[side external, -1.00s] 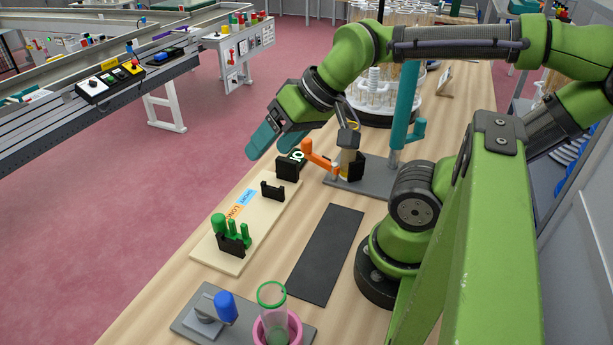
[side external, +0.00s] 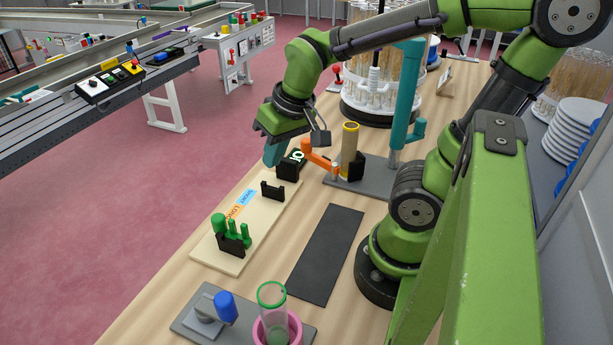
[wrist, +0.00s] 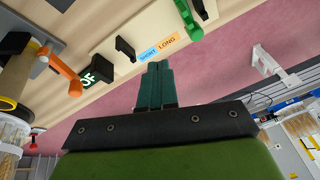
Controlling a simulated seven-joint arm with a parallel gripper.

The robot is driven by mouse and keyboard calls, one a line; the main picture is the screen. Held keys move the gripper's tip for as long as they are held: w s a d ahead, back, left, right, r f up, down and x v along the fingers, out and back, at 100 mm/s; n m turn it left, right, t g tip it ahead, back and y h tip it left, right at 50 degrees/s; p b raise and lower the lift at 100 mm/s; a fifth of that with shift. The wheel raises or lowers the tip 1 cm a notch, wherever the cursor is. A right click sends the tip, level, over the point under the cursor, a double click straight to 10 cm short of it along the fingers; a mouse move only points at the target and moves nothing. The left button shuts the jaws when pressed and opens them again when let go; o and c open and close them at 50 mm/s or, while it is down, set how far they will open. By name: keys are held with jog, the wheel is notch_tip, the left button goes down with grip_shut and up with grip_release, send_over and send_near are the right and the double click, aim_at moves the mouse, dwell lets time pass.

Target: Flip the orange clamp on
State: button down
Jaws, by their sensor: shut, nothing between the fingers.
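The orange clamp handle (side external: 319,157) sticks out to the left from a grey base plate (side external: 368,184), beside a tan cylinder (side external: 349,145) and a black block. In the wrist view the orange handle (wrist: 64,76) is at the upper left. My gripper (side external: 274,152) is just left of the handle, over the far end of the cream board, apart from the handle as far as I can see. In the wrist view its teal fingers (wrist: 156,82) are together and hold nothing. A black block marked with white letters (side external: 290,165) sits close to the fingers.
The cream board (side external: 222,255) carries black holders and green pegs (side external: 232,230). A teal post (side external: 405,100) stands behind the clamp. A dark mat (side external: 326,255) lies in front. A pink cup with a tube (side external: 275,325) and a blue-knobbed plate (side external: 226,307) are nearer.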

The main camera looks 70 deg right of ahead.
jog(key=w+d+f+m+g+h, duration=0.1)
jog(key=w+d+m+h, duration=0.1)
jog(key=d, duration=0.5)
jog(key=w+d+f+m+g+h, duration=0.2)
jog(key=w+d+h, duration=0.1)
jog(key=d+h, duration=0.2)
jog(key=d, duration=0.2)
jog(key=shift+w+d+f+g+h, duration=0.3)
jog(key=shift+d, duration=0.1)
jog(key=shift+f, duration=0.1)
jog(key=x, duration=0.9)
jog(key=shift+d+f, duration=0.3)
jog(key=shift+d, duration=0.1)
